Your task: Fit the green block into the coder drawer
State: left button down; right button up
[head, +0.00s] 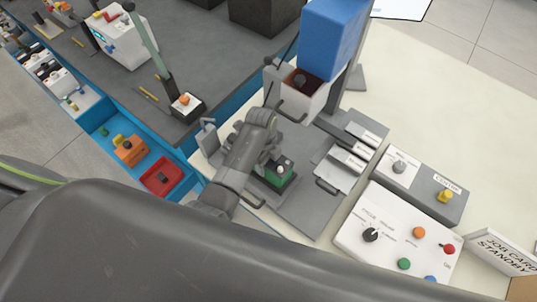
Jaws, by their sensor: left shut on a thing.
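The green block (268,182) is at the middle of the grey plate, with a pale knob on its top. My left arm covers its left side. My left gripper (281,165) is at the top of the block, mostly hidden by its own wrist, and appears shut on it. I cannot tell whether the block touches the plate. A pale drawer (298,103) below the blue hopper is open, with a dark inside and a handle on its front. I cannot read a label on it. My right gripper is not in view.
Pale labelled plates (343,167) lie right of the block. A white control box (393,236) and a grey switch box (425,187) stand at the right. A blue tray with a red bin (161,177) is at the left.

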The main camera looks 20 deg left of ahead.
pick_arm(q)
jog(key=shift+w+f, duration=0.1)
jog(key=shift+f, duration=0.3)
jog(key=shift+f, duration=0.2)
jog(key=shift+c, duration=2.1)
grip_release()
jog(key=r, duration=0.7)
jog(key=a+r+b, duration=0.1)
jog(key=r, duration=0.3)
jog(key=shift+w+a, duration=0.1)
jog(key=shift+w, duration=0.05)
jog(key=shift+r, duration=0.55)
jog(key=shift+a, duration=0.1)
